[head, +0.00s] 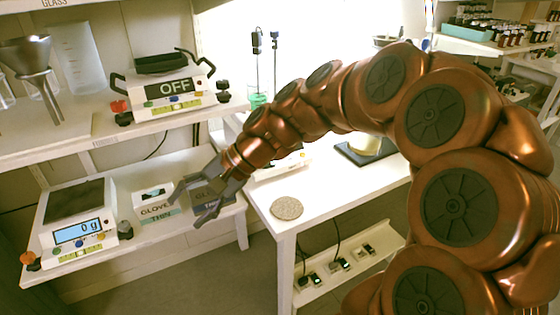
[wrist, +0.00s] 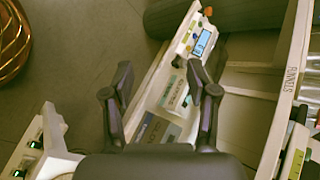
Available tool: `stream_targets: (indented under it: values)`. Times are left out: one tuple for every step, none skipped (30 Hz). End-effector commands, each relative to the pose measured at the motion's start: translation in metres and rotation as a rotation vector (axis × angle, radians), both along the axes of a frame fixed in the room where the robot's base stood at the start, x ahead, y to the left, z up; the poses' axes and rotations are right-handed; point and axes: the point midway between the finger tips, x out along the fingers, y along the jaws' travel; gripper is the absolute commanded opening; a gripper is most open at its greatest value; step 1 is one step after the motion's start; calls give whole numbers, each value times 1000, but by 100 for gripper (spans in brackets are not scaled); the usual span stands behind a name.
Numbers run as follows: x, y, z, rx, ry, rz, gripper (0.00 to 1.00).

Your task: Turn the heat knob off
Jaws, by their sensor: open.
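My gripper (head: 190,207) is open and empty, in front of the glove boxes on the lower left shelf. In the wrist view its two fingers (wrist: 160,78) are spread apart above that shelf. A white device (head: 292,161) with small coloured controls stands on the table and is mostly hidden behind my arm. No knob can be clearly identified as the heat knob. Another white device (head: 168,92) with an "OFF" display stands on the upper left shelf, with red and black knobs at its sides. My gripper touches neither device.
A scale (head: 78,232) reading 0 g stands beside the glove box (head: 157,206) on the lower shelf. A round cork-like mat (head: 287,208) lies on the white table (head: 335,190). A metal funnel (head: 28,56) stands on the upper shelf. Small devices (head: 342,265) sit on a low shelf.

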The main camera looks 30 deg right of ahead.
Motion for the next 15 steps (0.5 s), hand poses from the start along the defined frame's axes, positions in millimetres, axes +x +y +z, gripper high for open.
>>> stream_targets:
  values:
    - [23,-15,-18,70,1,-78,59]
    - [36,-23,-20,111,2,-124,59]
    - [52,-36,-22,170,2,-188,59]
    - [64,-47,-24,212,3,-235,59]
    - [76,-60,-26,256,4,-284,59]
    - [92,-80,-29,314,2,-350,59]
    - [102,-95,-32,356,2,-398,59]
    - [112,-111,-35,401,1,-446,59]
    - [124,-134,-41,461,5,-511,59]
    - [132,-153,-46,504,5,-561,59]
    - [139,-172,-49,548,1,-610,59]
    - [148,-199,-55,604,-2,-674,59]
    - [153,-219,-61,643,-2,-719,59]
    - [157,-238,-67,684,-2,-764,59]
    - [160,-263,-73,732,-6,-818,59]
